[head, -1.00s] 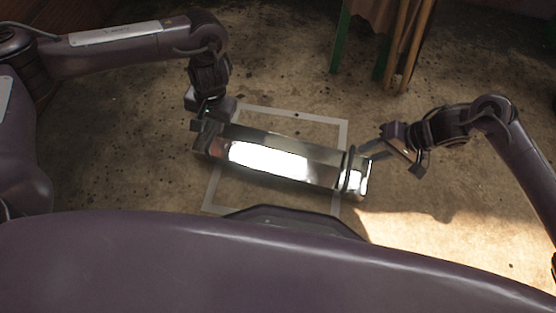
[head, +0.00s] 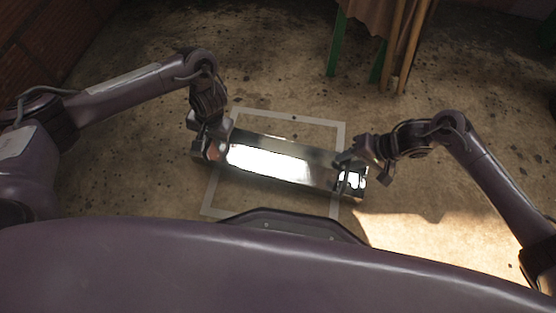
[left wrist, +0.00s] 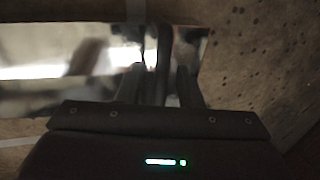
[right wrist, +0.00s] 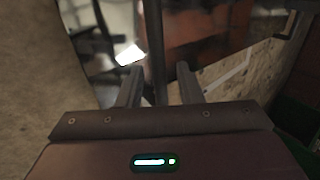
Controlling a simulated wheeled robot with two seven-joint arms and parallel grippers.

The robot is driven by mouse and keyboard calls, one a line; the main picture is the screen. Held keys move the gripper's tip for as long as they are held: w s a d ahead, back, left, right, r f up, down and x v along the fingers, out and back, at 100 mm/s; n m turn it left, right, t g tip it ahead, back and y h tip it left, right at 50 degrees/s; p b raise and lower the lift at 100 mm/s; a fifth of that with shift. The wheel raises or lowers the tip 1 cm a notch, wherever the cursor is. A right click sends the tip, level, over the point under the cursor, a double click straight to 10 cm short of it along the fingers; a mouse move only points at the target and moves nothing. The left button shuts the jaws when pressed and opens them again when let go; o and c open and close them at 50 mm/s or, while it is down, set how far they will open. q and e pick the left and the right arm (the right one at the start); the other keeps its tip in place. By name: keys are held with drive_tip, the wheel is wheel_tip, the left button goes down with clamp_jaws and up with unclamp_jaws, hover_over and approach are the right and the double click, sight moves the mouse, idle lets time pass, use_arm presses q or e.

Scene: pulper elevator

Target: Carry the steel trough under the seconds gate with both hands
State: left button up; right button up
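The steel trough (head: 285,150) is long and shiny and lies across a white outlined rectangle on the floor, with both ends past the outline. My left gripper (head: 212,138) is at its left end. In the left wrist view my left gripper (left wrist: 158,82) has its fingers apart, with a dark upright bar (left wrist: 163,50) of the trough between them. My right gripper (head: 350,166) is at its right end. In the right wrist view my right gripper (right wrist: 159,84) is also open, with a dark bar (right wrist: 157,45) between its fingers. I see no finger closed on either bar.
The white floor outline (head: 334,127) surrounds the trough's middle. A green-legged stand (head: 336,50) with wooden poles (head: 408,45) is at the back. A brick wall (head: 40,40) is at the left. The floor on the right is clear, with a sunlit patch (head: 430,240).

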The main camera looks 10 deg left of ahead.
use_arm(q)
drive_tip(key=shift+a+f, duration=0.1)
drive_tip(key=shift+f, duration=0.2)
use_arm(e)
drive_tip(key=shift+a+f, duration=0.15)
drive_tip(key=shift+f, duration=0.1)
use_arm(q)
clamp_jaws()
use_arm(e)
clamp_jaws()
idle(0.8)
use_arm(q)
drive_tip(key=shift+r, duration=0.1)
use_arm(e)
drive_tip(key=shift+r, duration=0.1)
